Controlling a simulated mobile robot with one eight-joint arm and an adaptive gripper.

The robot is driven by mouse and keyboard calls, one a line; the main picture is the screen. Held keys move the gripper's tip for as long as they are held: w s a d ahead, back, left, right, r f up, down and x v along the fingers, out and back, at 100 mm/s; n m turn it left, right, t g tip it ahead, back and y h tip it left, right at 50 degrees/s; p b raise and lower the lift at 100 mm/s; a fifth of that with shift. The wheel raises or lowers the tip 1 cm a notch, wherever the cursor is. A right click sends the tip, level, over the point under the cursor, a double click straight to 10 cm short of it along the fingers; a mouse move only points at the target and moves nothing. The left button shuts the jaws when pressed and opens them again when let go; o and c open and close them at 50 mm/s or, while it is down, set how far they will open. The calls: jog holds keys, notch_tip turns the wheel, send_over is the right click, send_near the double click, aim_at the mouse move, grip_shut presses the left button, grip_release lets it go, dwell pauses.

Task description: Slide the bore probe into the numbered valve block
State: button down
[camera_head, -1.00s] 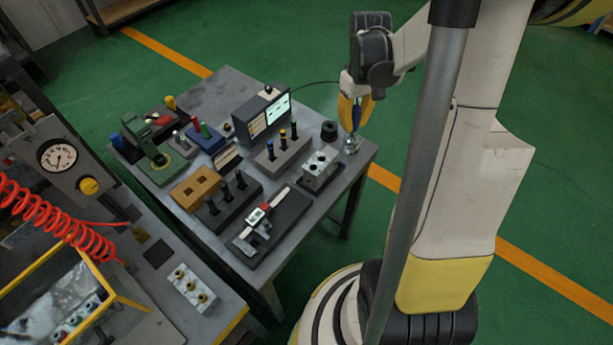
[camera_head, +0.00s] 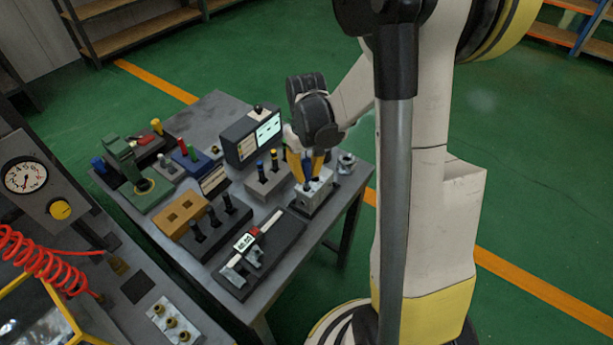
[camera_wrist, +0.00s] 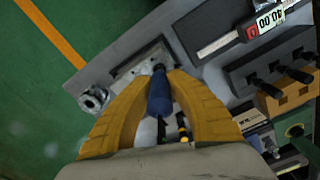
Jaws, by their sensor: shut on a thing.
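My gripper (camera_head: 306,175) is shut on the bore probe (camera_wrist: 159,97), held by its blue handle between the yellow fingers. The grey metal valve block (camera_head: 318,196) stands on a dark base near the table's right edge. The probe is over the block's top face, its lower end close to or at the surface. I cannot tell whether the tip is inside a bore. The fingers and probe partly cover the block's top. In the wrist view the block (camera_wrist: 131,68) shows beyond the fingertips, partly hidden. Any number on the block cannot be read.
A metal ring piece (camera_head: 346,163) stands right of the block. A grey rack (camera_head: 266,184) with upright probes and a display unit (camera_head: 240,146) stand to the left. A caliper in a dark tray (camera_head: 278,238) lies in front. The green floor is clear on the right.

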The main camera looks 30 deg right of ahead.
jog(key=shift+f+b, duration=0.55)
jog(key=shift+b, duration=0.05)
jog(key=c, duration=1.4)
grip_release()
jog(key=shift+o, duration=0.2)
jog(key=shift+r, duration=0.1)
notch_tip(320, 180, up, 13)
jog(key=p, duration=0.5)
jog(key=shift+a+r, duration=0.1)
jog(key=s+a+r+t, duration=0.7)
jog(key=s+a, duration=0.4)
jog(key=a, duration=0.2)
jog(key=shift+a+r+n, duration=0.15)
jog(key=shift+r+n, duration=0.15)
jog(key=shift+r, duration=0.3)
